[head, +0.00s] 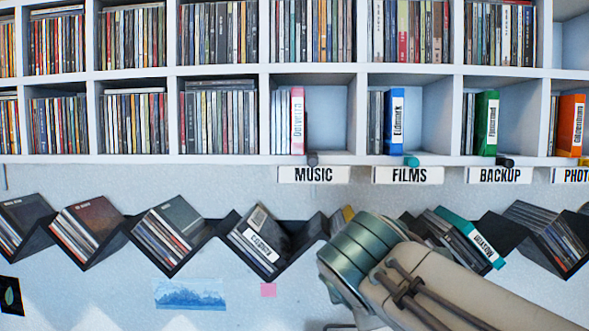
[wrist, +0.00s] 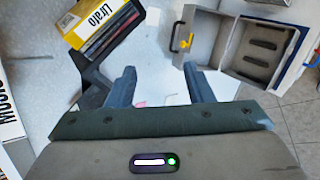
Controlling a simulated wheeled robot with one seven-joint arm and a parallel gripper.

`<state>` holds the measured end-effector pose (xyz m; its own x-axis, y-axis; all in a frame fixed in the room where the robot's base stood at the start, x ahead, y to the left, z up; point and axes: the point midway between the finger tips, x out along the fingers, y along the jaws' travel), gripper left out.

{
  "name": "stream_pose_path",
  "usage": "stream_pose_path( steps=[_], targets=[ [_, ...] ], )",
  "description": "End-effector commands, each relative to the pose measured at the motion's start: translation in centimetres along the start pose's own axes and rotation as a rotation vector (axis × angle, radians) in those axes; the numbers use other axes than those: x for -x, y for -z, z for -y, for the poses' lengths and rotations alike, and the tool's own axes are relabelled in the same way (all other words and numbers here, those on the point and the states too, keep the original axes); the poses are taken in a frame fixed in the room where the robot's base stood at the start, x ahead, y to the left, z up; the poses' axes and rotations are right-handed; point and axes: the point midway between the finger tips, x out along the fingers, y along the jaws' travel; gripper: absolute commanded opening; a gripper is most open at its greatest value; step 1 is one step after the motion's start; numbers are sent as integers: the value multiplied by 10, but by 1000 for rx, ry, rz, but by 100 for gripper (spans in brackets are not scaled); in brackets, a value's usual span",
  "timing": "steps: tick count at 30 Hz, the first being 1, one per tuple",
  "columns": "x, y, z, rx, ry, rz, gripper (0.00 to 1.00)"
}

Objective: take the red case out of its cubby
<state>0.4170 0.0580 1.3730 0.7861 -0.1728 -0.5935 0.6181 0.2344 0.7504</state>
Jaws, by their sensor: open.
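No plainly red case shows in the cubbies. The nearest in colour are a pink case (head: 297,120) upright in the MUSIC cubby and an orange case (head: 570,125) in the PHOTO cubby at the right edge, partly cut off. My gripper (wrist: 160,75) is open, with nothing between its fingers in the wrist view. In the head view my arm covers the area below the FILMS label, and the fingers are hidden. The gripper is below the cubbies, apart from the cases in them.
A blue case (head: 397,120) and a green case (head: 487,123) stand in neighbouring cubbies. A black zigzag rack (head: 105,251) with discs runs below. A yellow case (wrist: 95,20) lies in it near my fingers. A grey open box (wrist: 225,50) is at the right.

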Motion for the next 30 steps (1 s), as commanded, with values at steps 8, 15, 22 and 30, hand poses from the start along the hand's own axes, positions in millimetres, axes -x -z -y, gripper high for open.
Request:
stream_pose_path(
  steps=[8,15,22,30],
  targets=[
    [86,25,-134,797,-375,190,47],
    [147,31,-189,1145,-518,399,47],
    [154,30,-206,1217,-536,455,47],
    [117,29,-234,1217,-535,452,47]
  ],
)
